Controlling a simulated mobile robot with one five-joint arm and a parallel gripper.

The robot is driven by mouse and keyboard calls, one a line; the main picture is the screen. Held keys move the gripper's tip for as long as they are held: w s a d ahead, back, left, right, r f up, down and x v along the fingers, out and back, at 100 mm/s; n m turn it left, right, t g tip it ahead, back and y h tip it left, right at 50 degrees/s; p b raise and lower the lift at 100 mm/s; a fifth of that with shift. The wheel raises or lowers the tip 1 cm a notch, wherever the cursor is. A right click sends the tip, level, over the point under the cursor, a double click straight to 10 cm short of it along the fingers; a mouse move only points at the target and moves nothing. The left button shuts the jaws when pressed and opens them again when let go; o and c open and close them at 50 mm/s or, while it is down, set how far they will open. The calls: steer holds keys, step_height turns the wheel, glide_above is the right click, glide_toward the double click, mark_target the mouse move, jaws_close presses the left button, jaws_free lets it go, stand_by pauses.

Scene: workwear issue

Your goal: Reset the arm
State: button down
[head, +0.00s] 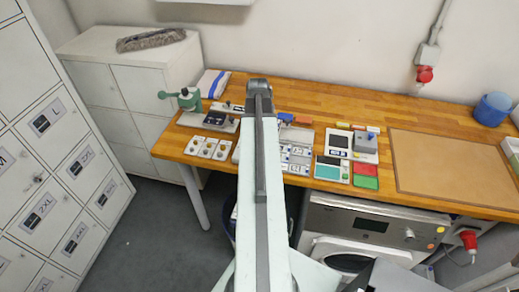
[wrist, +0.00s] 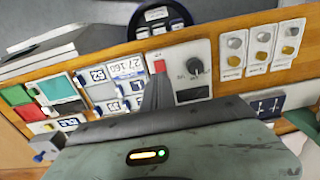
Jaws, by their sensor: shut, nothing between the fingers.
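My arm stretches straight out from the bottom middle of the head view, over the front edge of the wooden workbench (head: 313,93). Its far end, with my gripper (head: 258,84), is above the bench top. The finger detail is too small to tell there. In the wrist view my gripper (wrist: 157,78) shows as a dark grey wedge, its fingers together with nothing held. It appears in front of a grey device with a red button and a black knob (wrist: 194,66). The arm hides part of the bench behind it.
A green press (head: 188,99) stands at the bench's left end. Number plates (head: 297,152), coloured pads (head: 365,182) and a scale (head: 338,142) lie right of my arm. A brown mat (head: 450,165) lies bare at right. Lockers (head: 45,150) stand left; a washing machine (head: 370,228) is below.

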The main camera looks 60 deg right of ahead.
stand_by(0.4)
steer(key=w+a+f+n+b, duration=0.2)
steer(key=w+a+n, duration=0.1)
steer(key=w+a, duration=0.65)
steer(key=w+a+f+n+b, duration=0.2)
steer(key=w+a+n, duration=0.1)
steer(key=w+a, duration=0.7)
steer(key=w+a+f+n+b, duration=0.2)
steer(key=a+n, duration=0.6)
steer(key=a, duration=2.2)
